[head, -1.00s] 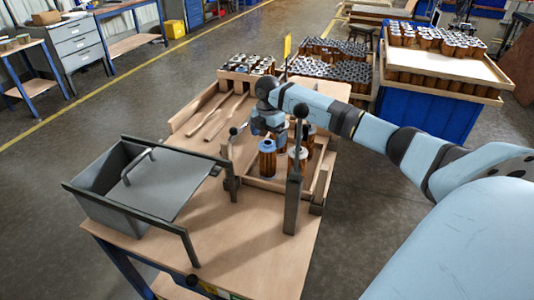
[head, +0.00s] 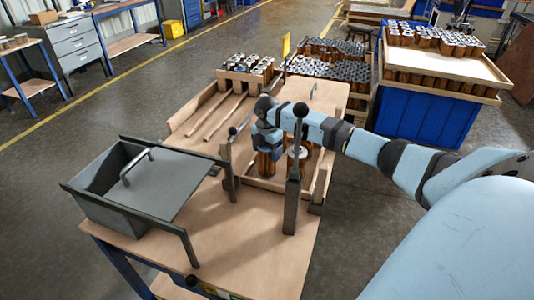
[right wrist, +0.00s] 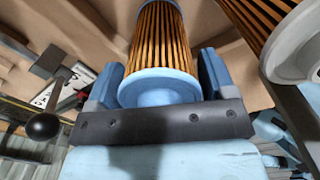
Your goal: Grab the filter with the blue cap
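The filter with the blue cap (right wrist: 158,86) has a pleated orange-brown body. In the right wrist view it sits between the two fingers of my right gripper (right wrist: 160,78), with the cap close to the palm. The fingers lie close along both sides of the cap, and I cannot tell whether they press on it. In the head view my right gripper (head: 267,140) is over this filter (head: 266,165), whose body shows below the fingers while its cap is hidden. The filter stands in a wooden tray (head: 265,186). My left gripper is not in view.
A filter with a pale cap (head: 299,153) stands close to the right, also in the right wrist view (right wrist: 288,35). Dark posts with ball knobs (head: 293,190) rise at the tray's front. A grey lidded bin (head: 150,185) is at the left. The front tabletop is clear.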

